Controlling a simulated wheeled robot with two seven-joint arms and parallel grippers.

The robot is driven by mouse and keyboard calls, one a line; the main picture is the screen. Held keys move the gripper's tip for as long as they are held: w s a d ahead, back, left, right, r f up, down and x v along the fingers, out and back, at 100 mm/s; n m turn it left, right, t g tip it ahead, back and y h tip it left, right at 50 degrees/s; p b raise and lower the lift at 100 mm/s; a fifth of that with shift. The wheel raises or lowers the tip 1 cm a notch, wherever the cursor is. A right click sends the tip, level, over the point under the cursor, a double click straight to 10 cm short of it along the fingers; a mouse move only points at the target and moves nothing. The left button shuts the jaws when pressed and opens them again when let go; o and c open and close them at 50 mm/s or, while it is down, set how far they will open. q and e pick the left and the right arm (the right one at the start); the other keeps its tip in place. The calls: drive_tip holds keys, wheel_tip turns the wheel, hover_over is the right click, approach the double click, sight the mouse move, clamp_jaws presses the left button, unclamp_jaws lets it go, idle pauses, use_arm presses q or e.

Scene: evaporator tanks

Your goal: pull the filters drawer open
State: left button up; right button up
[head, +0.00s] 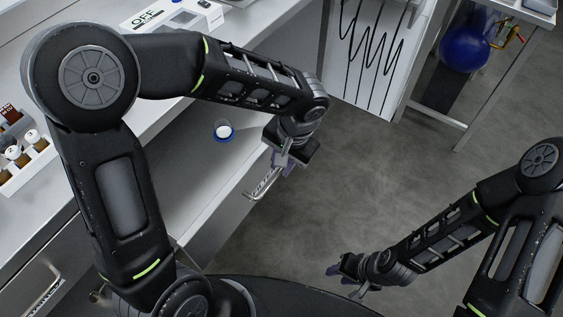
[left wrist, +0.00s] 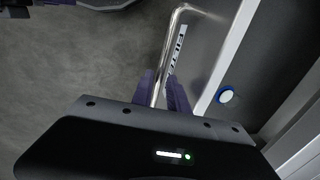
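The filters drawer (head: 208,186) stands open, its pale interior showing in the head view. A small white round item with a blue rim (head: 223,131) lies inside it, also visible in the left wrist view (left wrist: 226,95). The drawer's metal bar handle (head: 265,184) is on its front beside a label, partly readable in the left wrist view. My left gripper (head: 284,162) is at the handle. In the left wrist view its purple fingers (left wrist: 160,90) lie close on both sides of the handle bar (left wrist: 168,50). My right gripper (head: 342,281) is open and empty above the floor.
The white counter (head: 180,110) runs above the drawer, with a bottle rack (head: 22,155) at left and a white box (head: 172,15) at the back. Another handle (head: 42,293) is at lower left. A blue round vessel (head: 465,48) stands at upper right. The grey floor between is clear.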

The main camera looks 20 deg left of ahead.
use_arm(q)
drive_tip(key=shift+o, duration=1.2)
wheel_tip(320, 180, up, 8)
drive_tip(key=d, duration=0.1)
drive_tip(key=shift+s+d+f, duration=0.15)
drive_tip(key=shift+s+d, duration=0.05)
